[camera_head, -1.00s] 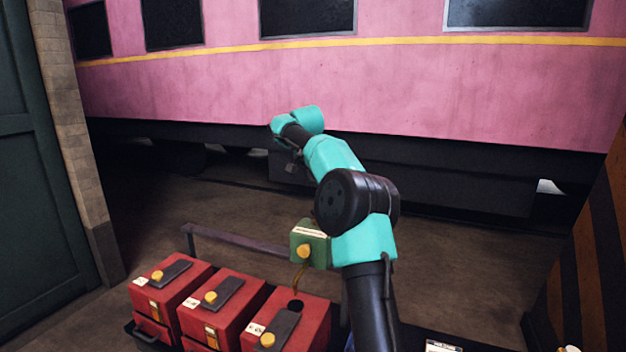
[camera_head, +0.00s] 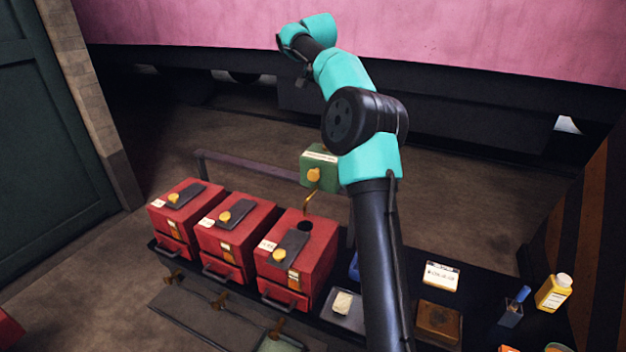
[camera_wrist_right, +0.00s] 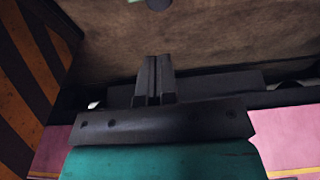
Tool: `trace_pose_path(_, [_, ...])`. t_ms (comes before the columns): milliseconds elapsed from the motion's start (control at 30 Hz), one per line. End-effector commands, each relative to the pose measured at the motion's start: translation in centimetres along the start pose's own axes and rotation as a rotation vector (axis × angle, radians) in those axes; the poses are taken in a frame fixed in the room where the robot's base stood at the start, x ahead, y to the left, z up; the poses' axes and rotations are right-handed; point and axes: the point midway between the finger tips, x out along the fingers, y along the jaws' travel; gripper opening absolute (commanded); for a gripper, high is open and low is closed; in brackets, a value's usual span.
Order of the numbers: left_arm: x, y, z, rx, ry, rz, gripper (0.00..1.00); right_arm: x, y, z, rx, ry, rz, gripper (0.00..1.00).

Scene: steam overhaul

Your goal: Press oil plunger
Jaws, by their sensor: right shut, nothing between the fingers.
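A green box (camera_head: 321,168) with a pale label and a yellow round knob (camera_head: 314,175) stands behind the red boxes; I take it for the oil unit, but cannot tell for sure that the knob is the plunger. A brass spout (camera_head: 309,200) hangs below it over the dark round hole (camera_head: 305,226) of the right-hand red box (camera_head: 318,255). My right arm passes in front, just right of the green box. In the right wrist view my right gripper (camera_wrist_right: 154,62) is shut and empty, apart from everything. My left gripper is not in view.
Two more red boxes (camera_head: 236,238) (camera_head: 186,213) with yellow knobs stand to the left. A yellow bottle (camera_head: 553,293), a brown block (camera_head: 438,321) and a label card (camera_head: 441,276) are on the dark bench at the right. A pink carriage (camera_head: 450,35) is behind.

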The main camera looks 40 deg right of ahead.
Motion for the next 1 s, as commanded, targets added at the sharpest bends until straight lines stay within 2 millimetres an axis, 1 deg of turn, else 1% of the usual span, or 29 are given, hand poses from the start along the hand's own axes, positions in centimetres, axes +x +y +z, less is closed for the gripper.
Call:
trace_pose_path(33, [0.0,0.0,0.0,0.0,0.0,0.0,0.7,-0.5,-0.1,-0.1,0.001,0.001,-0.001,0.0])
trace_pose_path(167, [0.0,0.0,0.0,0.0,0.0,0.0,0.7,-1.0,0.0,-0.2,-0.001,-0.002,0.001,0.0])
trace_pose_path(433, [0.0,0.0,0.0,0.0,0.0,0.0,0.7,-1.0,0.0,-0.2,-0.001,-0.003,0.001,0.0])
trace_pose_path(567, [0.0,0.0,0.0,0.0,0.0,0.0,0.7,-0.7,0.0,-0.2,0.0,-0.003,0.002,0.0])
trace_pose_path(667, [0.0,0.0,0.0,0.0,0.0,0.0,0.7,0.0,0.1,-0.3,0.0,-0.003,0.002,0.0])
trace_pose_path(767, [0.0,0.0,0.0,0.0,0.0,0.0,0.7,1.1,0.1,-0.3,0.001,-0.003,0.003,0.0])
trace_pose_path(1000, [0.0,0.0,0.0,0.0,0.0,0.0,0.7,5.1,0.1,-0.3,0.0,-0.004,0.003,0.0])
